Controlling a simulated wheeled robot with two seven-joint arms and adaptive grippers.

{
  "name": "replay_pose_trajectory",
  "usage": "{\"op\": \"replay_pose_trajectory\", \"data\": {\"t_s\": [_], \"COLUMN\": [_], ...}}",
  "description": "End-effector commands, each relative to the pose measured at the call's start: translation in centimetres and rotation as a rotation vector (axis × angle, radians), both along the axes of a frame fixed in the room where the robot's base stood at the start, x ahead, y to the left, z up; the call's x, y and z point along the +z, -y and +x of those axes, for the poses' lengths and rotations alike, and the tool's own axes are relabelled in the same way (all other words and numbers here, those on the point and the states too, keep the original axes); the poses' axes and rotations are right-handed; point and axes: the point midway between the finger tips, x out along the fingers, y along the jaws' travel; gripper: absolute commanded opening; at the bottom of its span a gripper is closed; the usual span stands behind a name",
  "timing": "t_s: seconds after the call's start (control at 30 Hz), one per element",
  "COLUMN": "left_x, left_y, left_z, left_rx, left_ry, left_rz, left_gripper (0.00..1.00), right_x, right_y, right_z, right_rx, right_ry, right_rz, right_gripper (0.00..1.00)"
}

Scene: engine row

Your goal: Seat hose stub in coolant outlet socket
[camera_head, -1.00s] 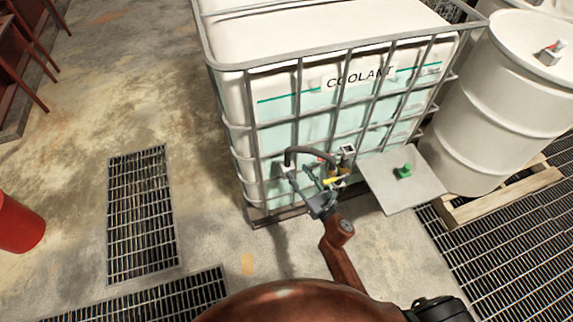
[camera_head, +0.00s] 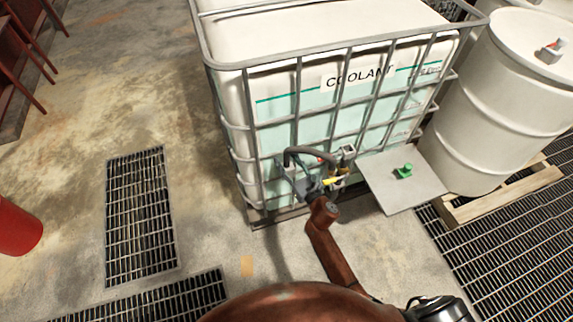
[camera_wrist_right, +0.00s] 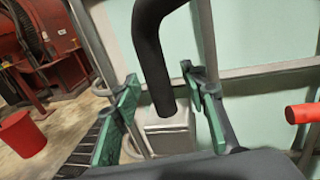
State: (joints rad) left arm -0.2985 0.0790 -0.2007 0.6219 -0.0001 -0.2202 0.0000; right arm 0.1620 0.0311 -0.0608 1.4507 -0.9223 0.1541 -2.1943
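A dark curved hose (camera_head: 308,150) arches in front of the coolant tank. Its lower end meets a grey block (camera_wrist_right: 168,132) in the right wrist view; I cannot tell how deep it sits. My right gripper (camera_wrist_right: 160,80) is open, its green fingers on either side of the hose, with gaps showing. In the head view it is a small grey shape (camera_head: 300,182) at the hose's left end. A grey square socket-like fitting (camera_head: 348,151) stands at the hose's right; I cannot tell which fitting is the coolant outlet. My left gripper is not in view.
The caged coolant tank (camera_head: 272,125) stands close behind. A yellow part (camera_head: 333,181) and a red cylindrical part (camera_wrist_right: 303,113) are right of the gripper.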

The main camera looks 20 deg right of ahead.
Motion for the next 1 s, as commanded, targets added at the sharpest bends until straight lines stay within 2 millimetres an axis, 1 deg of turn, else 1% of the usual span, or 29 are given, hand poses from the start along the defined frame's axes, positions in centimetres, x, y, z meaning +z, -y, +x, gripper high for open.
{"op": "replay_pose_trajectory", "data": {"t_s": [0.03, 0.07, 0.53, 1.0], "left_x": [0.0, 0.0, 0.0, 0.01], "left_y": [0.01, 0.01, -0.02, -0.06], "left_z": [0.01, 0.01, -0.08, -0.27], "left_rx": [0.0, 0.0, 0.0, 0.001], "left_ry": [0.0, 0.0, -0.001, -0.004], "left_rz": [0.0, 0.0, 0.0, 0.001], "left_gripper": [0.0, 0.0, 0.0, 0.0], "right_x": [0.0, 0.0, -0.01, 0.19], "right_y": [-0.01, -0.01, -0.01, -0.06], "right_z": [-0.01, -0.02, -0.04, 0.0], "right_rx": [0.0, 0.0, 0.0, 0.002], "right_ry": [0.0, 0.0, 0.0, 0.004], "right_rz": [0.0, 0.0, 0.001, 0.001], "right_gripper": [0.35, 0.33, 0.01, 0.0]}}
